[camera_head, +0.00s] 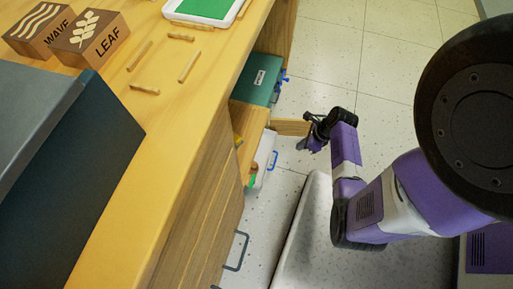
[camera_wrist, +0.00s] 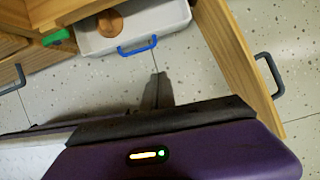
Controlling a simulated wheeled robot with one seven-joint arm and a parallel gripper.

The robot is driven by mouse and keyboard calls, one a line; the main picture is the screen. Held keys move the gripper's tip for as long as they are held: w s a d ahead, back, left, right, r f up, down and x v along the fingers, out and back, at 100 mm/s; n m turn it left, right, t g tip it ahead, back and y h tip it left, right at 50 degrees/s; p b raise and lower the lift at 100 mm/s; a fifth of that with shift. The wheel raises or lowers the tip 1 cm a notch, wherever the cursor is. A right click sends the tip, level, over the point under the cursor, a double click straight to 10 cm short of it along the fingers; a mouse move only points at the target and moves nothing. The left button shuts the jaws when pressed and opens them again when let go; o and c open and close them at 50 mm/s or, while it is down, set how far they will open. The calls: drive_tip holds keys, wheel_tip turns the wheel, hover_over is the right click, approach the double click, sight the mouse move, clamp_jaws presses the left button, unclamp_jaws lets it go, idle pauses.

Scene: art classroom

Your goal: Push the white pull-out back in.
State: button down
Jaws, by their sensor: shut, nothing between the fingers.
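The white pull-out (camera_head: 262,158), a shallow tray with a blue handle, sticks out from the desk's side in the head view. In the wrist view the white pull-out (camera_wrist: 172,20) is at the top, its blue handle (camera_wrist: 137,47) facing my gripper. A round brown thing (camera_wrist: 110,22) lies in it. My gripper (camera_head: 309,141) is shut and empty, out over the floor to the right of the pull-out and apart from it.
A teal pull-out (camera_head: 258,80) lies farther back. The desk top (camera_head: 150,130) holds wooden blocks and sticks. Tiled floor is clear beyond.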

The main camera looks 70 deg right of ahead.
drive_tip(key=b, duration=0.8)
approach(266, 154)
drive_tip(key=shift+s+d+f+n, duration=0.2)
drive_tip(key=shift+s+f, duration=0.15)
drive_tip(key=shift+f, duration=0.35)
drive_tip(key=shift+s+d+f+n, duration=0.1)
drive_tip(key=shift+s+f+n, duration=0.15)
drive_tip(key=shift+f, duration=0.45)
drive_tip(key=shift+w, duration=0.15)
drive_tip(key=w, duration=0.2)
drive_tip(key=w+p, duration=0.1)
drive_tip(key=w, duration=0.1)
drive_tip(key=shift+w+a, duration=0.25)
